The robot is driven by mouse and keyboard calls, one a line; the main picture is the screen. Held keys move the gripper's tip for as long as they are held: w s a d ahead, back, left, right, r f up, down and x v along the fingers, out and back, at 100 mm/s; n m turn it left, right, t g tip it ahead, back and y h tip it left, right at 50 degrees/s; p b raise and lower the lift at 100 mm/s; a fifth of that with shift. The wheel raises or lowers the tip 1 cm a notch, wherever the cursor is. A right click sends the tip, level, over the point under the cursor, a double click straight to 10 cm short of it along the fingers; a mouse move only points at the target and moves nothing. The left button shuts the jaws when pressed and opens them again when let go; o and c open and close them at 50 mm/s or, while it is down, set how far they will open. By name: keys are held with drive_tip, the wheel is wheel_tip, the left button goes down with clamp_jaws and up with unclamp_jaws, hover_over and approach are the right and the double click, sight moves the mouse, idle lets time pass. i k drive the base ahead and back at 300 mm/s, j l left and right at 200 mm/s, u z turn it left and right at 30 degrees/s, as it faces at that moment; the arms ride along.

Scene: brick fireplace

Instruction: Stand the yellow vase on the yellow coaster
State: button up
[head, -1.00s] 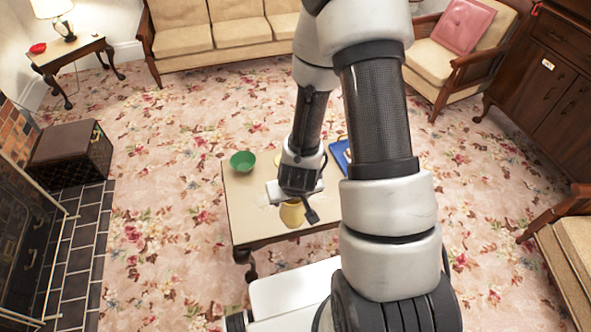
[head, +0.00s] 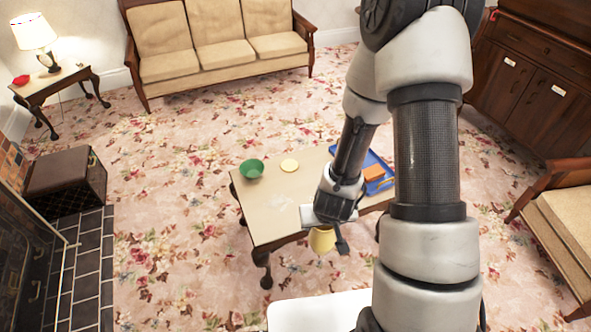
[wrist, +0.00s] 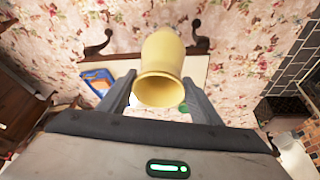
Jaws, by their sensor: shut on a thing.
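The yellow vase (head: 322,240) is in my gripper (head: 328,226), which is shut on it. In the head view the vase is at the near edge of the low table and appears raised, in front of the table's edge. In the wrist view the vase (wrist: 162,68) sits between the two fingers (wrist: 160,98), with its open mouth toward the camera. The yellow coaster (head: 289,165) lies flat and bare on the far part of the tabletop, beyond my gripper and to its left.
The low table (head: 268,208) carries a green bowl (head: 252,169) left of the coaster and a blue tray (head: 378,160) at right, with an orange block (head: 373,172) on it. The tabletop's middle is clear. A brown box (head: 66,184) stands on the left floor.

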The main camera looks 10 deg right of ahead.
sight(289, 165)
drive_tip(key=k+j+z, duration=0.1)
drive_tip(key=j+z, duration=0.35)
drive_tip(key=j, duration=0.5)
drive_tip(key=j+z, duration=0.4)
drive_tip(key=j, duration=0.55)
drive_tip(key=i+j+z, duration=0.15)
drive_tip(key=j+z, duration=0.25)
drive_tip(key=j, duration=0.55)
drive_tip(key=j+z, duration=0.4)
drive_tip(key=j, duration=0.6)
drive_tip(key=i+j+z, duration=0.1)
drive_tip(key=j+z, duration=0.3)
drive_tip(key=j, duration=0.55)
drive_tip(key=j+z, duration=0.4)
drive_tip(key=j, duration=0.55)
drive_tip(key=k+j+z, duration=0.1)
drive_tip(key=j+z, duration=0.3)
drive_tip(key=j, duration=0.55)
drive_tip(key=j+z, duration=0.4)
drive_tip(key=j, duration=0.55)
drive_tip(key=i, duration=0.05)
